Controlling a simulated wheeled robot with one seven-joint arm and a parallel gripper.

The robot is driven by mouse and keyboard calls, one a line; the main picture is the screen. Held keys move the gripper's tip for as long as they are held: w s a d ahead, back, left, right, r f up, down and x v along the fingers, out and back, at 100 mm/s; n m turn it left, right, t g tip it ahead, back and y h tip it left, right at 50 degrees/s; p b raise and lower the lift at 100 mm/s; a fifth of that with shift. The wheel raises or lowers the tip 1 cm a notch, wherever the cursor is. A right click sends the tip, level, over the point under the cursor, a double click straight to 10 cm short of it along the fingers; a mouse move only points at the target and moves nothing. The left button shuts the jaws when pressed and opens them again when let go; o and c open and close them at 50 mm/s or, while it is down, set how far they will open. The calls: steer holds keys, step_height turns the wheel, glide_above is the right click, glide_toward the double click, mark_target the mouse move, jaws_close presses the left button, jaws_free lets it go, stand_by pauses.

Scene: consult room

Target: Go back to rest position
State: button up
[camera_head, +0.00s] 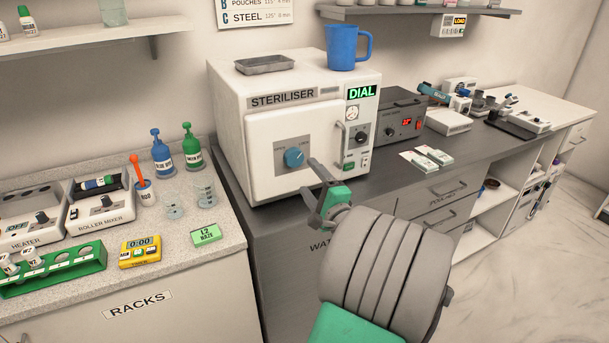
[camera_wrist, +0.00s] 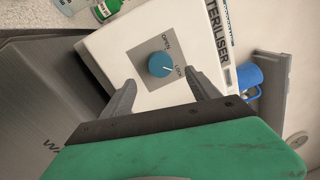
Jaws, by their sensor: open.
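My gripper (camera_head: 318,190) is in front of the white steriliser (camera_head: 223,110), at the right part of its door. In the wrist view my gripper (camera_wrist: 163,98) has its two fingers spread apart with nothing between them. The blue door knob (camera_head: 294,157) is on a grey plate marked OPEN and LOCK. In the wrist view the knob (camera_wrist: 161,65) lies beyond the fingertips, and its white mark points toward LOCK. The steriliser door looks shut. My grey and green arm reaches up from the lower right of the head view.
A blue jug (camera_head: 347,47) and a grey tray (camera_head: 265,64) stand on the steriliser. Left is a counter with bottles, a green rack (camera_head: 55,270), a yellow timer (camera_head: 140,252) and a roller mixer (camera_head: 98,206). The grey counter (camera_head: 398,180) continues right, with open floor (camera_head: 520,270) in front.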

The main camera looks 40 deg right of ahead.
stand_by(0.4)
steer(key=s+a+f+n+g+y, duration=0.2)
steer(key=a+f+n+g+y, duration=0.15)
steer(key=f, duration=0.55)
steer(key=s+a+f+n+g+y, duration=0.25)
steer(key=f+n, duration=0.25)
steer(key=f, duration=0.3)
steer(key=s+a+f+n+g, duration=0.25)
steer(key=s+f+g, duration=0.2)
steer(key=s, duration=0.25)
steer(key=s+a+f+n+g, duration=0.25)
steer(key=s+f+g, duration=0.2)
steer(key=s, duration=0.35)
steer(key=w+a+r+n, duration=0.4)
steer(key=a+r, duration=0.3)
steer(key=a, duration=0.4)
steer(key=w+a+r+n, duration=0.5)
steer(key=a+r, duration=0.3)
steer(key=a, duration=0.3)
steer(key=shift+w+a+n+h, duration=0.25)
steer(key=shift+n+h, duration=0.15)
steer(key=shift+n, duration=0.35)
